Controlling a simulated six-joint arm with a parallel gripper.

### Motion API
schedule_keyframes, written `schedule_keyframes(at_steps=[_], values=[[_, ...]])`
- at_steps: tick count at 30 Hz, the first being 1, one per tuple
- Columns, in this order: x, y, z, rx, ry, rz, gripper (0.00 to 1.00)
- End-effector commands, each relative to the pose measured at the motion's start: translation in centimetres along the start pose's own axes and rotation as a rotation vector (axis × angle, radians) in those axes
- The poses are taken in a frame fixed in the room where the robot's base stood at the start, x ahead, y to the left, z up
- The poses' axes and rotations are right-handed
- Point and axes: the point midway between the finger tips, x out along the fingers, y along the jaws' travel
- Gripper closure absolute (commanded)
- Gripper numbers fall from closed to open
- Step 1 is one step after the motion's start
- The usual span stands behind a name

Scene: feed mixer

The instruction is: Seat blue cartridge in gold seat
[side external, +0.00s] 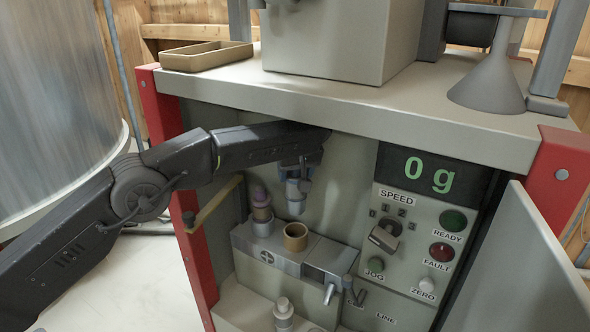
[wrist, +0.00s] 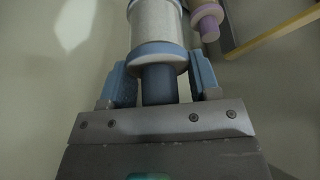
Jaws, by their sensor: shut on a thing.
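My gripper (side external: 298,172) hangs below the cabinet top in the side external view. It is shut on the blue cartridge (side external: 296,196), which hangs roughly upright above the gold seat (side external: 296,245). The gold seat is an open, empty ring on a grey block, with a clear gap below the cartridge. In the wrist view, the cartridge (wrist: 158,27) shows a pale speckled body with blue bands. Its dark blue neck lies between my gripper's blue fingers (wrist: 161,84). The wrist view does not show the gold seat.
A purple-topped cartridge (side external: 261,205) stands in the block (side external: 318,253) left of the gold seat. Another pale cartridge (side external: 283,312) stands lower in front. A lever (side external: 330,292) projects from the block's front right. The control panel (side external: 404,240) is at right, the cabinet top (side external: 350,100) overhead.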

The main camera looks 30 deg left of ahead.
Motion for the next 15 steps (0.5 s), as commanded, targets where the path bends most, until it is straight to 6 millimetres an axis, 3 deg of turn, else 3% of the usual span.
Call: schedule_keyframes(at_steps=[15], values=[[4.0,0.0,1.6,0.0,0.002,0.0,0.76]])
